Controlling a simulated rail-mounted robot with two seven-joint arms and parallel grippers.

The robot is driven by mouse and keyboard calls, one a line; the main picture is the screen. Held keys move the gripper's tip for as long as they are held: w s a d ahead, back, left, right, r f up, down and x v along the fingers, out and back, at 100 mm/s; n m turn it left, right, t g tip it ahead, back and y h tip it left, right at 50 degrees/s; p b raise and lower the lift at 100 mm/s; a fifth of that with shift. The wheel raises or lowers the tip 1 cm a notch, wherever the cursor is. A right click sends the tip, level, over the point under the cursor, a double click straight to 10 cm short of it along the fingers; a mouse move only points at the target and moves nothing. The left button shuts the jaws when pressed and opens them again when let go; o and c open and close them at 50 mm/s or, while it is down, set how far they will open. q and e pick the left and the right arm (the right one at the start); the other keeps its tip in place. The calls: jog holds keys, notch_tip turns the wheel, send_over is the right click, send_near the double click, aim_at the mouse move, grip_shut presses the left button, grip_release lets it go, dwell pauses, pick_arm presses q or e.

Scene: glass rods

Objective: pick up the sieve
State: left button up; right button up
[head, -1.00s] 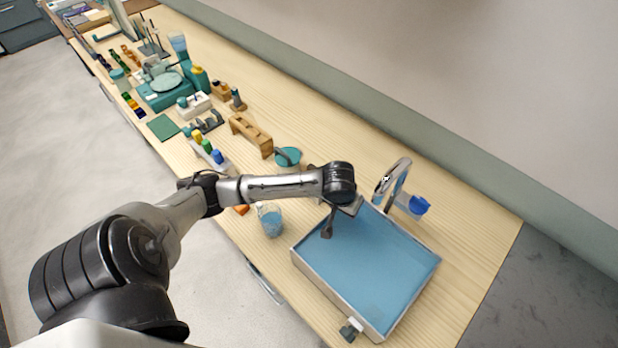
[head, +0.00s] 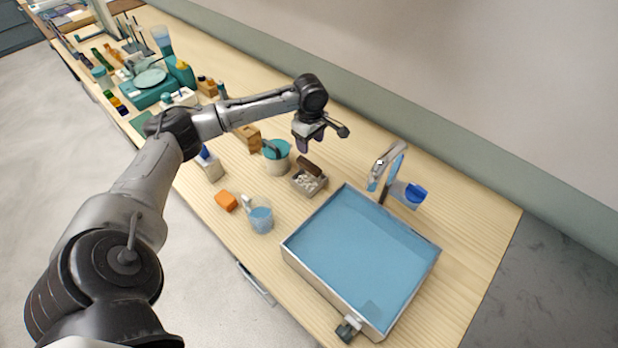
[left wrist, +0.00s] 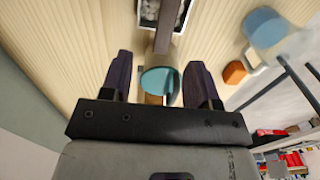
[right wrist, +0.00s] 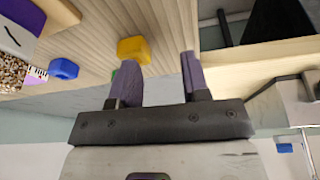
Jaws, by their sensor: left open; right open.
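A small square box with a brown bar-like handle and pale bits in it (head: 309,182), seemingly the sieve, sits on the table left of the basin. My left gripper (head: 318,138) hangs above and behind it, open and empty, fingers pointing down. In the left wrist view, the brown handle (left wrist: 165,32) lies beyond and between the two open fingers (left wrist: 165,85), apart from them. The box itself (left wrist: 150,12) is cut off at the top. My right gripper (right wrist: 158,80) shows only in its own wrist view, open and empty.
A pale pot with a teal top (head: 276,152) stands just left of the box. A glass beaker (head: 261,218) and an orange block (head: 226,201) are in front. The blue water basin (head: 310,270) and a curved tap (head: 383,165) are to the right.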

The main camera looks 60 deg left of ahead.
aim_at(310, 162)
pick_arm(q)
notch_tip(310, 162, down, 8)
jog(key=shift+s+r, duration=0.1)
jog(key=shift+r, duration=0.05)
jog(key=shift+s+d+f, duration=0.15)
jog(key=shift+f, duration=1.2)
jog(key=shift+s+d+f, duration=0.1)
jog(key=shift+f, duration=1.25)
grip_shut()
